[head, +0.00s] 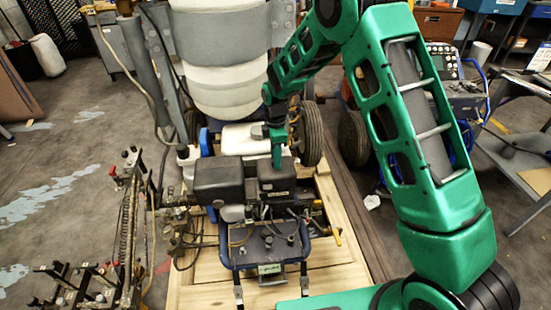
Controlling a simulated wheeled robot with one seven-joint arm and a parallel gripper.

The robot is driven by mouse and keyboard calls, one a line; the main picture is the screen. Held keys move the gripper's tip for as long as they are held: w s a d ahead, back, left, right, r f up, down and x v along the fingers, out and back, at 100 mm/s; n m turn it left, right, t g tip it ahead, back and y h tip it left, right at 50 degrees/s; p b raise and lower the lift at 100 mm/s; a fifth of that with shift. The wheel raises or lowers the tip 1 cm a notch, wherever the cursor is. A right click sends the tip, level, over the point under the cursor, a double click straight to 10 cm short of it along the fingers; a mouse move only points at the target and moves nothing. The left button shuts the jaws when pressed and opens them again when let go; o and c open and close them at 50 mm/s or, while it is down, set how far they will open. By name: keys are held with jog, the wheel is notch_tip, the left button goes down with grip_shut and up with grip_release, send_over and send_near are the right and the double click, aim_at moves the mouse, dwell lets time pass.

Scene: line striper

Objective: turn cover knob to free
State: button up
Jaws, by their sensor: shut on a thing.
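The line striper's engine (245,200) stands in the middle of the head view, with two dark box-shaped housings on top. My gripper (277,163) reaches down from behind to the top of the right-hand dark cover (278,178). Its fingers are closed at the cover's top, shut on the cover knob. The knob itself is hidden by the fingers and too small to make out. The cover sits in place on the engine.
A second dark housing (218,181) is just left of the cover. A large white tank (222,70) stands behind, with a tyre (310,133) at right. A lever-and-hose assembly (125,215) is at left. The machine rests on a wooden pallet (335,255).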

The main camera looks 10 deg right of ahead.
jog(key=m, duration=0.4)
jog(key=shift+w+r, duration=0.1)
jog(key=shift+w, duration=0.05)
jog(key=m, duration=0.4)
jog(key=shift+m, duration=0.3)
jog(key=m, duration=0.4)
jog(key=shift+w+d+m, duration=0.1)
jog(key=shift+m, duration=2)
jog(key=o, duration=1.1)
jog(key=shift+c, duration=0.2)
notch_tip(320, 180, up, 11)
jog(key=shift+d, duration=0.15)
